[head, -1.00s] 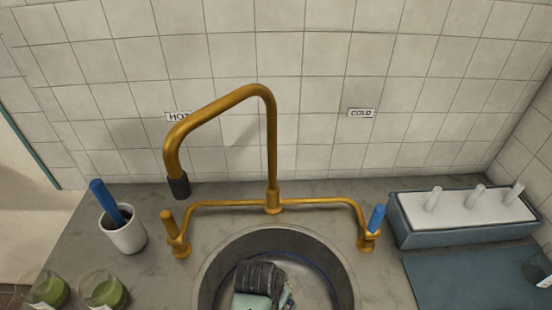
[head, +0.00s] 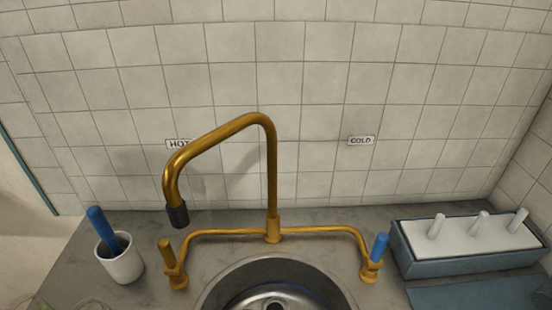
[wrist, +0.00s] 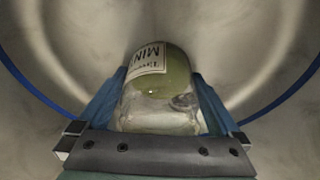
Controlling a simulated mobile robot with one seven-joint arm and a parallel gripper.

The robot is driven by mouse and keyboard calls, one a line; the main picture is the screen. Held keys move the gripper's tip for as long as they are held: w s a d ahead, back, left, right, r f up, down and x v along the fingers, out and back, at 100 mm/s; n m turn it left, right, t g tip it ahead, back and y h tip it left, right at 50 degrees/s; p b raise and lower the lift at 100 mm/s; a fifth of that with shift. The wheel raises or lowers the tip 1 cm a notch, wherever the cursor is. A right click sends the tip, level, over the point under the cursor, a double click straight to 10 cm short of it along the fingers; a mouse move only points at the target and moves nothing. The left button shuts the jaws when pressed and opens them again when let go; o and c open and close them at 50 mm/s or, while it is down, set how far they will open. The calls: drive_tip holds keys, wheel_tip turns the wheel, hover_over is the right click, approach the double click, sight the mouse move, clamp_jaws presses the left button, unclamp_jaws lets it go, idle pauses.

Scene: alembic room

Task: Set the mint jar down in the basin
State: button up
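In the wrist view the mint jar (wrist: 162,85) is clear glass with green contents and a pale label reading "MIN…", seen upside down. It lies between the blue fingers of my gripper (wrist: 160,92), which appear to press on both its sides. Curved grey metal of the basin (wrist: 270,35), with a blue line, surrounds them. I cannot tell if the jar touches the basin floor. In the head view the round steel basin (head: 225,290) shows at the bottom edge with its drain; its near part is cut off. My gripper and the jar are outside that view.
A brass tap (head: 272,170) arches over the counter behind the basin, with a brass handle (head: 168,255) left and a blue handle (head: 379,248) right. A white cup (head: 120,264) with a blue-handled tool stands left. A blue-grey rack (head: 465,262) with white pegs stands right.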

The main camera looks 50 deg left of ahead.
drive_tip(key=p+v, duration=0.2)
drive_tip(key=v, duration=1)
drive_tip(key=shift+r, duration=0.1)
drive_tip(key=w+r+m+t+y, duration=0.1)
drive_tip(key=w+r+t+y, duration=0.35)
drive_tip(key=w+r, duration=1.2)
drive_tip(key=w+d+r+t, duration=0.2)
drive_tip(key=d+r+t, duration=0.15)
drive_tip(key=r, duration=0.45)
drive_tip(key=w+d+r+t, duration=0.2)
drive_tip(key=r+t, duration=0.2)
drive_tip(key=r, duration=0.5)
drive_tip(key=d+r+m+t+h, duration=0.15)
drive_tip(key=d+r, duration=0.25)
drive_tip(key=r, duration=0.4)
drive_tip(key=d+r+t, duration=0.3)
drive_tip(key=d+r, duration=0.1)
drive_tip(key=r, duration=0.3)
drive_tip(key=s+d+r+t+h, duration=0.2)
drive_tip(key=s+d+r+t, duration=0.2)
drive_tip(key=r, duration=0.5)
drive_tip(key=s+d+r+t+h, duration=0.1)
drive_tip(key=s+d+r+t, duration=0.3)
drive_tip(key=s+r, duration=0.4)
drive_tip(key=shift+s+d+r+m+h, duration=0.2)
drive_tip(key=shift+d+r+m+h, duration=0.2)
drive_tip(key=shift+d+r, duration=0.25)
